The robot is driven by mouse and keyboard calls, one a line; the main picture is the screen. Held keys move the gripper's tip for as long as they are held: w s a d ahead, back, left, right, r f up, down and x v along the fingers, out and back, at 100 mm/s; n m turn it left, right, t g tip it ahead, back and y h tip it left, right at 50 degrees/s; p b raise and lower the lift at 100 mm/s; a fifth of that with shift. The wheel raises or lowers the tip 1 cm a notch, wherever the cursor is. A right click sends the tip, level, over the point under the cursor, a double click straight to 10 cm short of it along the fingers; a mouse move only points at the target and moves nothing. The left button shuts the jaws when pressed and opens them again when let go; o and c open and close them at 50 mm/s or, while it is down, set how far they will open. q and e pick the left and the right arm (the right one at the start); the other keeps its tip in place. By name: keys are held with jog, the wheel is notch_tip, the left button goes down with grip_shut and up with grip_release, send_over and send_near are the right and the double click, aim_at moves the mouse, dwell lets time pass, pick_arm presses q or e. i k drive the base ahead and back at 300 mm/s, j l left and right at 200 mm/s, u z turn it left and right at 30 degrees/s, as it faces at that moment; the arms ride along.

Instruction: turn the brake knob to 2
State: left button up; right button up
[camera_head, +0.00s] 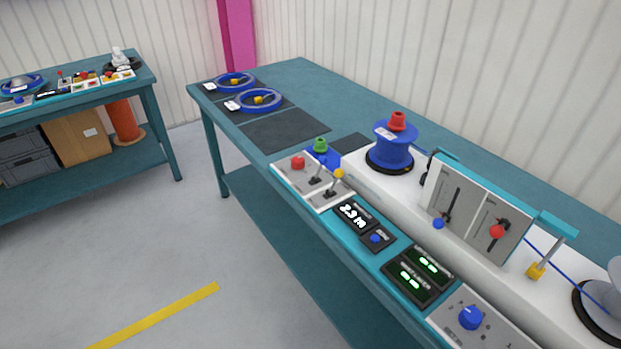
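A round blue knob (471,317) stands on a light grey panel (450,327) at the front edge of the bench, low on the right of the head view. It looks like the brake knob. Small marks surround it, but they are too small to read, so I cannot tell which number it points to. Nothing touches it. Neither of my grippers is in view.
Left of the knob are two green-lit displays (412,276), a small blue button (376,238), a length readout (353,215) and a switch panel (307,176). Behind stand an upright lever panel (476,215), a yellow cable guide (536,270) and a blue reel (393,150).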

aim_at(298, 163)
jog(key=i+j+z, duration=0.1)
jog(key=z, duration=0.25)
jog(key=j+z, duration=0.1)
jog(key=z, duration=0.25)
jog(key=i+j+z, duration=0.1)
jog(key=z, duration=0.3)
jog(key=i+j+z, duration=0.1)
jog(key=j+z, duration=0.15)
jog(key=j, duration=0.25)
jog(key=j+z, duration=0.3)
jog(key=j, duration=0.2)
